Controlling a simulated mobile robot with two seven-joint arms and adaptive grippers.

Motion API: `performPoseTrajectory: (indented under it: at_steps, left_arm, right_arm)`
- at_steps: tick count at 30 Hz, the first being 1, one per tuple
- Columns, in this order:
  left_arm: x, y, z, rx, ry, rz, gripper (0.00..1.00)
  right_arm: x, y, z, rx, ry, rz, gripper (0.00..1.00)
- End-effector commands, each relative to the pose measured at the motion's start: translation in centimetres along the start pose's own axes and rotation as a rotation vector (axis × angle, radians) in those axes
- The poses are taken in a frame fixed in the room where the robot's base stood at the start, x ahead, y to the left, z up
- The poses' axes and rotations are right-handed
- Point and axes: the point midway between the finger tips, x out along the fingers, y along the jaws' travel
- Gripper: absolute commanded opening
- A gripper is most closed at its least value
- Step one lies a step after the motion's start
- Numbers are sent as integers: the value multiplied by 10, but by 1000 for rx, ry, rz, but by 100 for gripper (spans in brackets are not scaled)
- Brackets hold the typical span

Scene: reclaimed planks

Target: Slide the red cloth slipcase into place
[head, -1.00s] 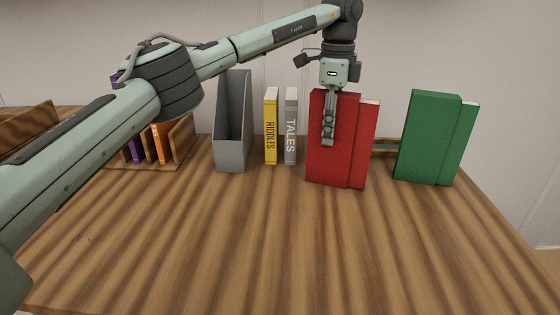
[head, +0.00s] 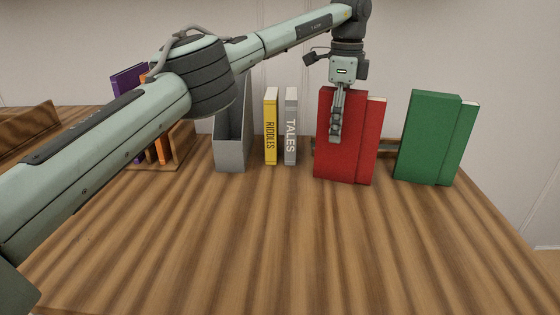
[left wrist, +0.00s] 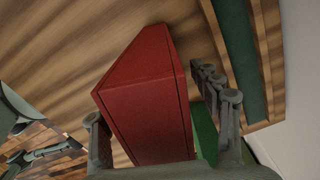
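The red cloth slipcase (head: 340,155) stands upright at the right of the table, with a red book spine (head: 365,150) sticking out of its right side. My left gripper (head: 337,136) reaches down on it from above, one finger along its front face.
A green slipcase (head: 425,140) with its book stands close to the right. To the left are a grey book (head: 290,130), a yellow book (head: 270,128) and a grey file holder (head: 230,158). A wooden rack (head: 183,145) stands further left. The front table is clear.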

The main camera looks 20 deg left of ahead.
Motion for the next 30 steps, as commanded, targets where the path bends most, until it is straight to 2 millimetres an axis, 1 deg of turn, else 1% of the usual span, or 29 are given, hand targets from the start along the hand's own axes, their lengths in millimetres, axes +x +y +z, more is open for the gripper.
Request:
performPoseTrajectory:
  at_steps: [8,11,14,17,21,22,23,27,30]
  left_arm:
    - [0,0,0,0,0,1,68]
    - [-5,0,0,0,0,1,68]
    - [-17,0,0,0,0,0,68]
    - [-33,0,0,0,0,0,68]
    - [-53,0,0,0,0,-1,68]
    - [-56,0,0,0,0,-1,68]
    - [-55,0,-1,0,0,-2,68]
    - [-69,0,0,-1,-1,0,68]
    - [-70,0,0,1,-1,1,68]
  right_arm:
    - [0,0,0,0,0,0,0]
    - [-5,1,-1,0,0,0,0]
    - [-16,2,-4,0,0,0,0]
    - [-30,5,-8,0,0,0,0]
    - [-43,7,-11,0,0,0,0]
    - [-45,7,-12,0,0,0,0]
    - [-38,6,-10,0,-1,0,0]
    - [-38,6,-10,0,0,0,0]
    - [-38,6,-10,0,0,0,0]
